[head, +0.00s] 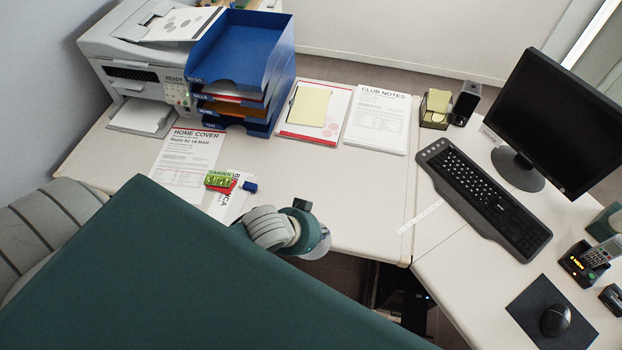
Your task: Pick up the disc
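I cannot make out a disc anywhere in the head view. My large green arm link covers the lower left and hides part of the desk. A grey and green joint of my arm (285,230) shows at the desk's front edge. I cannot make out the fingers of my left gripper, so I cannot tell whether it is open or holds anything. My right gripper is not in view.
A printer (150,60) and blue stacked trays (240,55) stand at the back left. Papers (378,118) lie right of them. A keyboard (485,200), monitor (560,120), phone (596,258) and mouse (555,320) occupy the right. The desk's middle, (345,190), is clear.

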